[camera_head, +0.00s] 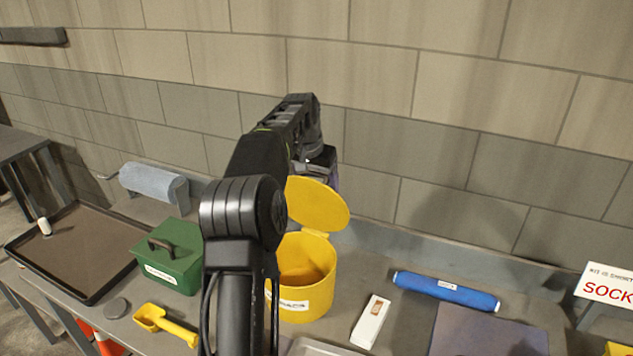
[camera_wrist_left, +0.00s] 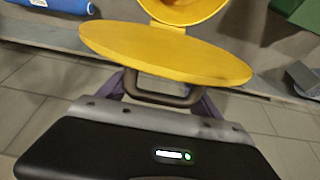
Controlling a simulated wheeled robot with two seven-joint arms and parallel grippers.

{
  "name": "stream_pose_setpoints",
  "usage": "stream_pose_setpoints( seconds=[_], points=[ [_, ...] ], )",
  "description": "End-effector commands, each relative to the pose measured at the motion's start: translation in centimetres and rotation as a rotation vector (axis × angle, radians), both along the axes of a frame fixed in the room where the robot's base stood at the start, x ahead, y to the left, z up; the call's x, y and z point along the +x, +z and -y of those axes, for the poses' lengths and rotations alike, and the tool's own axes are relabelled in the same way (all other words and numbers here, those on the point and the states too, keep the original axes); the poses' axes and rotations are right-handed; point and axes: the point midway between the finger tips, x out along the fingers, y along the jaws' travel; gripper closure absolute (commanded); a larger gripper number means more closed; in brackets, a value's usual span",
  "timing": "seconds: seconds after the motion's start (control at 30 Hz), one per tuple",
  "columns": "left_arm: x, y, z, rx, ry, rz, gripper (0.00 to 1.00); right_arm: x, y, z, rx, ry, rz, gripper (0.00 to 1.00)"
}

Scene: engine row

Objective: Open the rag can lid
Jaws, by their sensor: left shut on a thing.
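The rag can (camera_head: 316,272) is a round yellow can with a white label, standing on the bench in the middle of the head view. Its yellow lid (camera_head: 320,205) is tilted up at the back, and the can's mouth is open. In the left wrist view the lid (camera_wrist_left: 165,50) has a dark loop handle (camera_wrist_left: 163,97). My left gripper (camera_head: 328,172) is behind the raised lid, its purple fingers shut on that handle. My left arm hides the can's left edge. My right gripper is not in view.
A green box (camera_head: 165,262) and a yellow scoop (camera_head: 165,326) lie left of the can. A dark tray (camera_head: 75,225) and a grey-blue roll (camera_head: 153,185) are farther left. A white box (camera_head: 369,322) and a blue roll (camera_head: 446,291) are right. A block wall rises behind.

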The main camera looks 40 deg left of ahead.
Motion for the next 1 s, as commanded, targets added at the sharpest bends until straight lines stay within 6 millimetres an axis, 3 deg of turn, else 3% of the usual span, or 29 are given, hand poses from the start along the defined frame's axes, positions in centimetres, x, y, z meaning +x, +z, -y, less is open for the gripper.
stream_pose_setpoints(
  seconds=[0.43, 0.47, 0.57, 0.87, 1.0],
  points=[
    [0.4, -0.2, 0.3, -0.005, -0.004, 0.004, 0.98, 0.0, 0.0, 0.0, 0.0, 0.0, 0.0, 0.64],
    [0.4, -0.2, 0.3, -0.005, -0.004, 0.004, 0.25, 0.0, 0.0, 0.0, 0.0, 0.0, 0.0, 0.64],
    [0.3, -0.2, 0.3, -0.004, -0.004, 0.003, 0.17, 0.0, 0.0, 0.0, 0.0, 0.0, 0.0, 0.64],
    [0.1, 0.0, 0.1, -0.002, -0.002, 0.003, 0.16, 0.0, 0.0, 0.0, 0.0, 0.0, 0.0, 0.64],
    [-0.2, 1.0, 0.2, 0.0, -0.002, 0.003, 0.16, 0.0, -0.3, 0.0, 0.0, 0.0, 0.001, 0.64]
  ],
)
